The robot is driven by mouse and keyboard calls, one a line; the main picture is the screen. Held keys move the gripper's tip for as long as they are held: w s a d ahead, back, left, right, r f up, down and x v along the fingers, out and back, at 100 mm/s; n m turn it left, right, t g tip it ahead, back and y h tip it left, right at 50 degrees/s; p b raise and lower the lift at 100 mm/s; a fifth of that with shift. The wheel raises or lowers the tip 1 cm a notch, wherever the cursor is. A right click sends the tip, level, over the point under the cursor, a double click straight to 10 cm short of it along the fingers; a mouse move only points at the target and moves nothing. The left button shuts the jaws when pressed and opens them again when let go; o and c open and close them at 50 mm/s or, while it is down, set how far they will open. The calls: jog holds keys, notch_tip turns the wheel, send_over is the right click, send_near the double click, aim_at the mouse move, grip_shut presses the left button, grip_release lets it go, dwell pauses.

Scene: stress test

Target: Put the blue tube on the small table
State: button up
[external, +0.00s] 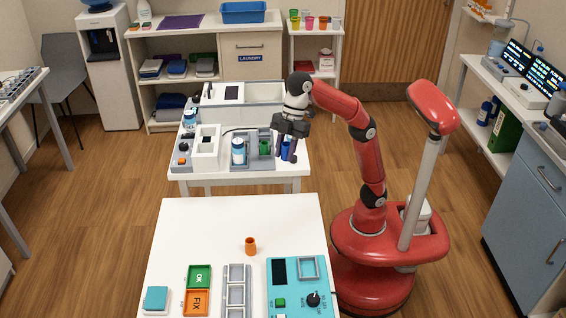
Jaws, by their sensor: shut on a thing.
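My gripper (288,152) points down over the right end of the farther white table (212,167). It is shut on the blue tube (286,147), which shows as a small dark blue patch between the fingers. The fingers hide part of the tube, and I cannot tell whether its bottom touches the tabletop. The nearer white table (200,228) stands in front, with a short orange tube (250,246) upright on it. I cannot tell which of the two is the small table.
A grey rack with a green item (265,148) and a blue-and-white bottle (238,151) stand left of my gripper. The nearer table bears green and orange trays (198,290), a grey slotted holder (237,290) and a teal panel (297,285). Its left and back areas are clear.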

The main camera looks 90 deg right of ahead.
aim_at(282, 209)
jog(key=shift+f, duration=0.1)
notch_tip(282, 209, down, 19)
jog(key=b, duration=0.4)
jog(key=shift+f, duration=0.2)
jog(key=shift+f, duration=0.1)
jog(key=shift+f, duration=0.15)
jog(key=o, duration=1)
jog(key=shift+o, duration=0.2)
jog(key=shift+b, duration=0.35)
jog(key=p+v, duration=0.1)
jog(key=v, duration=0.6)
jog(key=shift+o, duration=0.4)
jog(key=shift+s+d+r, duration=0.15)
jog(key=shift+d+r, duration=0.05)
jog(key=shift+r, duration=0.2)
